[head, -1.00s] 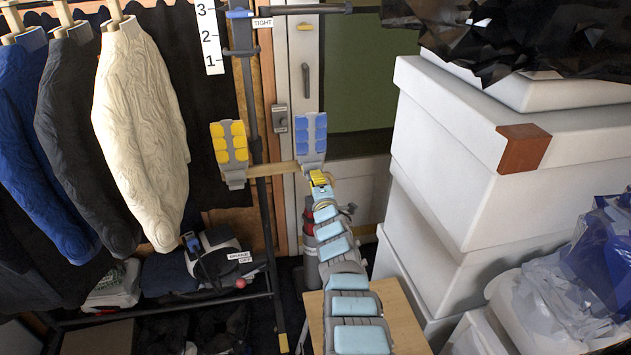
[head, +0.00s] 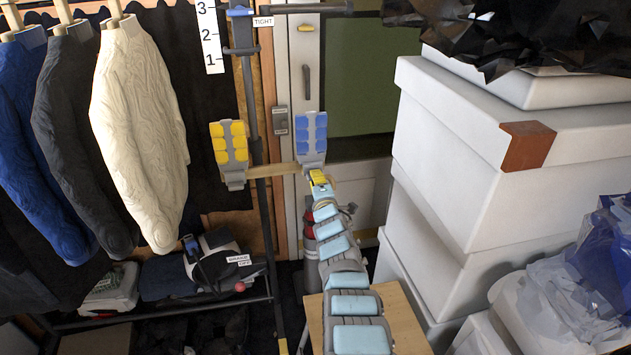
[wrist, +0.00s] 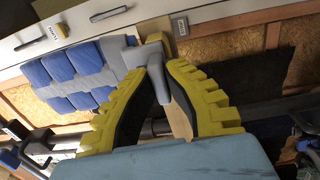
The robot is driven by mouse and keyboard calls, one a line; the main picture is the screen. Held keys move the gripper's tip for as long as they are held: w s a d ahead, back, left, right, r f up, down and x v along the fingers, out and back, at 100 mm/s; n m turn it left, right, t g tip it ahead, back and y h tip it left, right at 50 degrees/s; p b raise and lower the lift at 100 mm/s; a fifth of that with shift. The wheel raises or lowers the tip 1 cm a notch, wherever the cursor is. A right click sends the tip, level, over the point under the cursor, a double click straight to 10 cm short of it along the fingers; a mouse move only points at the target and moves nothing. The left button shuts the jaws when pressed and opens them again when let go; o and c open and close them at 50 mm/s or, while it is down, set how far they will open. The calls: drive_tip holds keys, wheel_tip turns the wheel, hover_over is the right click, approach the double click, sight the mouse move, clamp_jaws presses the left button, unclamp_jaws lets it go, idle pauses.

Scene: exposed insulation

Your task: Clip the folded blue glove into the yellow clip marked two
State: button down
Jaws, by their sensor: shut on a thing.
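My gripper (head: 319,178) is at the far end of my arm, small in the head view. In the wrist view its yellow ridged fingers (wrist: 160,70) close around a grey piece joined to a blue padded thing, which I take for the folded blue glove (wrist: 78,74). In the head view this glove (head: 311,136) stands upright just above my gripper, blue pads on grey. A matching yellow padded piece (head: 229,148) stands to its left, beside a wooden bar (head: 272,171). I cannot pick out a yellow clip marked two. The exact grip contact is partly hidden.
A dark post (head: 250,105) rises behind the wooden bar, near a white strip (head: 210,38) numbered 1 to 3. Hanging jackets (head: 140,135) fill the left. Stacked white boxes (head: 450,190) and plastic bags (head: 585,270) crowd the right. A door (head: 305,60) stands behind.

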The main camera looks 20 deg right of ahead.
drive_tip(key=c, duration=1.2)
unclamp_jaws()
drive_tip(key=shift+w, duration=0.1)
drive_tip(key=shift+o, duration=0.2)
drive_tip(key=shift+f, duration=0.1)
drive_tip(key=s, duration=0.7)
drive_tip(key=shift+s+a, duration=0.2)
drive_tip(key=shift+s, duration=0.05)
idle(0.7)
